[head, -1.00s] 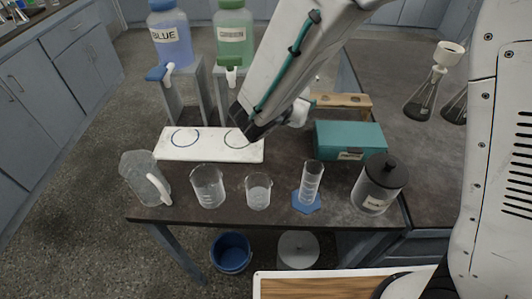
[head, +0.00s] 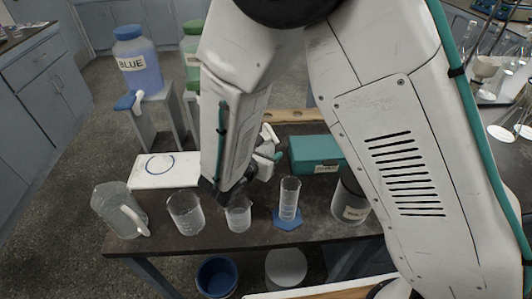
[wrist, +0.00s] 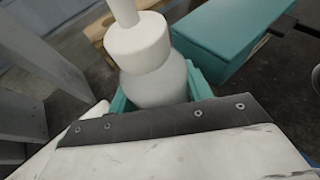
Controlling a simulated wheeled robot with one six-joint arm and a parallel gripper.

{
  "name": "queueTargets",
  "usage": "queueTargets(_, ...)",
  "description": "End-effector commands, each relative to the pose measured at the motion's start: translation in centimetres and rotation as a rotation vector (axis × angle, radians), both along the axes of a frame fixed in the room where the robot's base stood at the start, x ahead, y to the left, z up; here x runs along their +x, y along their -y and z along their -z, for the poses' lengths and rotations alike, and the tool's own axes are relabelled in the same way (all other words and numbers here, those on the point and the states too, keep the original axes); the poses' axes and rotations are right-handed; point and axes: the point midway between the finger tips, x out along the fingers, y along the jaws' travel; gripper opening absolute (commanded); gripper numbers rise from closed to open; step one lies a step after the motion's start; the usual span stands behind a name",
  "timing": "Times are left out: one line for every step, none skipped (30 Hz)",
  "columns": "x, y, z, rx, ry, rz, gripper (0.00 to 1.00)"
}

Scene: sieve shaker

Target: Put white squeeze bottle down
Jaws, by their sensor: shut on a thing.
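The white squeeze bottle (wrist: 152,70) has a white cap and nozzle over a pale, cloudy body. In the wrist view it stands between the teal fingers of my gripper (wrist: 160,95), which is shut on its body. The bottle's lower part is hidden by the gripper's dark front edge. In the head view the bottle's white top (head: 268,132) shows just right of my arm, left of the teal box (head: 316,154). My gripper (head: 268,157) is mostly hidden there. I cannot tell whether the bottle touches the dark table (head: 215,240).
A pitcher (head: 115,212), a beaker (head: 185,214), a smaller beaker (head: 238,217) and a graduated cylinder (head: 290,200) line the table's front. A dark-lidded jar (head: 350,200) stands right. A white board (head: 150,176) lies left. A wooden rack (head: 285,115) is behind the teal box.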

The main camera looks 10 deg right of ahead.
Motion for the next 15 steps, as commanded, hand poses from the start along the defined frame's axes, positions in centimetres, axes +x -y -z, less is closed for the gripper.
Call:
queueTargets(0.03,-0.01,-0.07,0.000,0.001,0.000,0.44)
queueTargets(0.02,-0.01,-0.08,0.000,0.001,0.000,0.44)
queueTargets(0.02,-0.01,-0.08,0.000,0.001,0.000,0.44)
queueTargets(0.02,-0.01,-0.07,0.001,0.001,0.000,0.44)
queueTargets(0.01,0.00,-0.05,0.001,0.001,0.000,0.44)
queueTargets(0.02,0.00,0.04,0.001,0.001,0.000,0.44)
queueTargets(0.01,0.00,0.13,0.000,0.000,0.000,0.44)
queueTargets(0.02,0.00,0.23,0.000,0.000,0.000,0.44)
queueTargets(0.01,0.00,0.22,0.001,0.001,0.000,0.58)
queueTargets(0.01,0.00,0.21,0.001,0.001,0.000,0.66)
queueTargets(0.02,0.00,0.20,0.001,0.001,0.000,0.72)
queueTargets(0.02,0.00,0.20,0.001,0.001,0.000,0.72)
queueTargets(0.01,0.01,0.20,0.001,0.001,0.000,0.72)
queueTargets(0.00,0.00,0.20,0.001,0.001,0.000,0.72)
queueTargets(0.00,0.00,0.20,0.001,0.001,0.000,0.72)
